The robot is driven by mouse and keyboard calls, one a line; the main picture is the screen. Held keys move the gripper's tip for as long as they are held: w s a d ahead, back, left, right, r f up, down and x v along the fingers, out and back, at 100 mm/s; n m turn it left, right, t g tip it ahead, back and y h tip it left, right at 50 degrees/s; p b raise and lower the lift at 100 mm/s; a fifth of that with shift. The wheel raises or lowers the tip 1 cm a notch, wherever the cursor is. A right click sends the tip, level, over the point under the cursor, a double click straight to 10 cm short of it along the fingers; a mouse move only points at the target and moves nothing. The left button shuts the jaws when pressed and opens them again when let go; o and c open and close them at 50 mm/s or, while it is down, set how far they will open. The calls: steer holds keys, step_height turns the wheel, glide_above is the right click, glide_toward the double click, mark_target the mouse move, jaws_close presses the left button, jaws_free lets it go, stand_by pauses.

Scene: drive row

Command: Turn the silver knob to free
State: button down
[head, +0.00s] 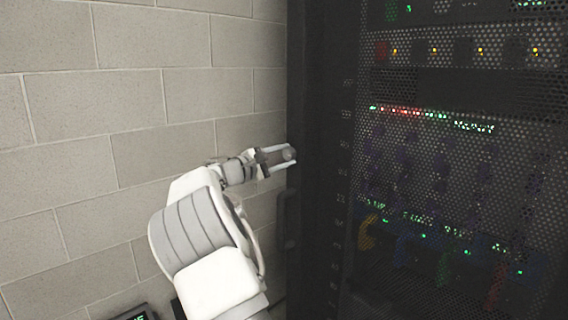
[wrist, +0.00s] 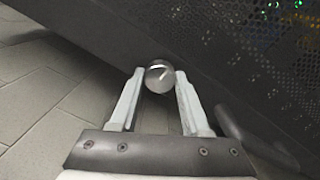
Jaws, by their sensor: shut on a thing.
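The silver knob (wrist: 159,76) is a small round metal knob with a pale line across its face, on the dark frame of the rack door. In the head view the knob (head: 289,154) sits at the left edge of the rack. My gripper (wrist: 159,80) has one finger on each side of the knob, shut on it. In the head view my gripper (head: 285,156) reaches in from the left to the knob. No marking for free can be read around the knob.
The dark rack (head: 440,170) with a perforated door and small lights fills the right side. A dark handle (head: 289,220) is below the knob; part of it shows in the wrist view (wrist: 232,122). A grey block wall (head: 150,90) stands at left.

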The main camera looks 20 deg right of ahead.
stand_by(0.4)
steer(key=shift+c, duration=1.8)
jaws_free()
steer(key=shift+a, duration=0.15)
steer(key=p+v, duration=0.1)
steer(key=v, duration=1.6)
steer(key=shift+s+f, duration=0.1)
